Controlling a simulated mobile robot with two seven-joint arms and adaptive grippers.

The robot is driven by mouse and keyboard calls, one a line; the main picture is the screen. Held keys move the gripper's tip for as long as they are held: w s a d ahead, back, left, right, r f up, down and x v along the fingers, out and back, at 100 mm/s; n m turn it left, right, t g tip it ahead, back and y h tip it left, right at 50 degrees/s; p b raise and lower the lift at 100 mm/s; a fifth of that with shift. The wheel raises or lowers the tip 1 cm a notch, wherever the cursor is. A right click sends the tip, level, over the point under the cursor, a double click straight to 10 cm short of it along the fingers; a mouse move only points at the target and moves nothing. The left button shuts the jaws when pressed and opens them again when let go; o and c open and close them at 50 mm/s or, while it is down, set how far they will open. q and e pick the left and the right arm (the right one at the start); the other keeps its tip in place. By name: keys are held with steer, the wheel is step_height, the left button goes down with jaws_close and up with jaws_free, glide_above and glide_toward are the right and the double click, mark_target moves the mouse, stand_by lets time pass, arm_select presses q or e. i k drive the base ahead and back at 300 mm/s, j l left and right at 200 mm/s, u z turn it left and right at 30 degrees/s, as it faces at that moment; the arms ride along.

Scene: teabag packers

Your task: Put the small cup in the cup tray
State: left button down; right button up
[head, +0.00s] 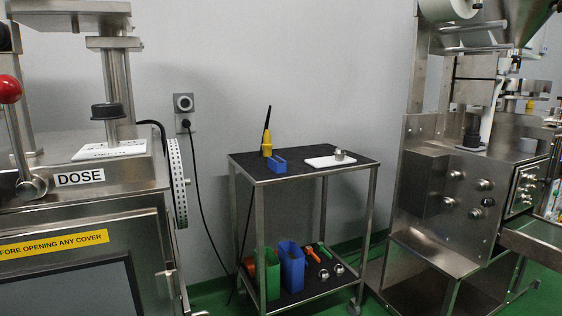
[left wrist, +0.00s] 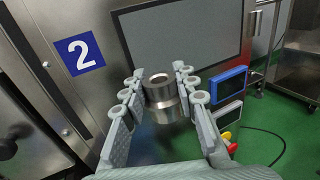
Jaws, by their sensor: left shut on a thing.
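My left gripper (left wrist: 169,98) shows in the left wrist view only, with its two grey fingers shut on the small cup (left wrist: 160,88). The cup is a stepped steel cylinder with a round opening on top, standing about upright between the fingers. A flat white tray (head: 318,163), which looks like the cup tray, lies on the cart's top shelf in the head view. A small metal cup-like piece (head: 339,155) stands on its right part. My right gripper is in neither view.
Steel machines stand left (head: 85,215) and right (head: 450,200); a white plate (head: 108,150) lies on the left one.

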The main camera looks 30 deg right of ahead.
mark_target(321, 163)
steer(key=l+z, duration=0.3)
steer(key=l, duration=0.45)
steer(key=i+l+z, duration=0.15)
steer(key=l, duration=0.2)
steer(key=i+l+z, duration=0.15)
steer(key=i+l, duration=0.1)
steer(key=l, duration=0.05)
